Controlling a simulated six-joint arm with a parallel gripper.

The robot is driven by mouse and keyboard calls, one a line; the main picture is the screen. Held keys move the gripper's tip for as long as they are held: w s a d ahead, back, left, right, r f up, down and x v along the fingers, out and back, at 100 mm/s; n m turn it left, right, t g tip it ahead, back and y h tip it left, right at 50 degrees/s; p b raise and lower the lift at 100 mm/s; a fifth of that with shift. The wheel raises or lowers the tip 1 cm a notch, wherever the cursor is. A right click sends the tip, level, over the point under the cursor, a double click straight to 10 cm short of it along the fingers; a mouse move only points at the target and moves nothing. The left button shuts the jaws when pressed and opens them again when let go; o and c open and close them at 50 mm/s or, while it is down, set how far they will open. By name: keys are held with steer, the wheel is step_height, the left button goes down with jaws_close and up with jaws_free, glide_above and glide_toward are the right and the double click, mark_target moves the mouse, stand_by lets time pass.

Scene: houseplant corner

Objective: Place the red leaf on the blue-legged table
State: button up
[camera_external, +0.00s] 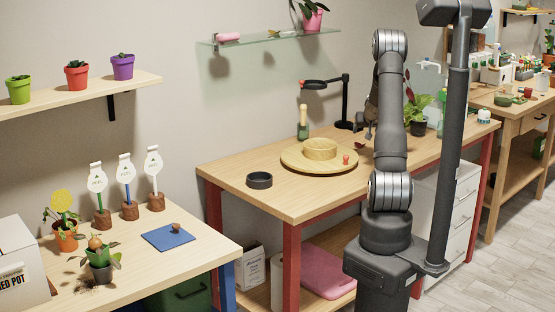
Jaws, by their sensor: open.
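A small dark red leaf (360,146) appears to lie on the red-legged table, just right of the round wooden board. My gripper (366,132) is open a little above it, partly hidden behind my arm. I cannot tell whether the fingers touch the leaf. The blue-legged table (205,243) stands at the front left, with a blue mat, potted plants and signs on its top.
The round wooden board (292,162) holds a wooden ring and a small red-topped piece. A black dish (259,180), a green-and-wood tool (303,124) and a black stand (345,105) are nearby. The blue mat (168,237) carries a small brown piece. A glass shelf (270,37) hangs above.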

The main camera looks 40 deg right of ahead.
stand_by(0.4)
step_height(320, 180, up, 4)
steer(key=d+f+n+y, duration=0.1)
steer(key=d+n+y, duration=0.1)
steer(key=n+g+y, duration=0.1)
glide_toward(360, 143)
steer(key=x, duration=0.2)
steer(key=shift+w+a+f, duration=0.1)
steer(key=shift+w+f, duration=0.15)
steer(key=shift+f, duration=0.1)
steer(key=x, duration=0.5)
steer(key=shift+s, duration=0.15)
steer(key=c, duration=1.2)
steer(key=shift+c, duration=0.4)
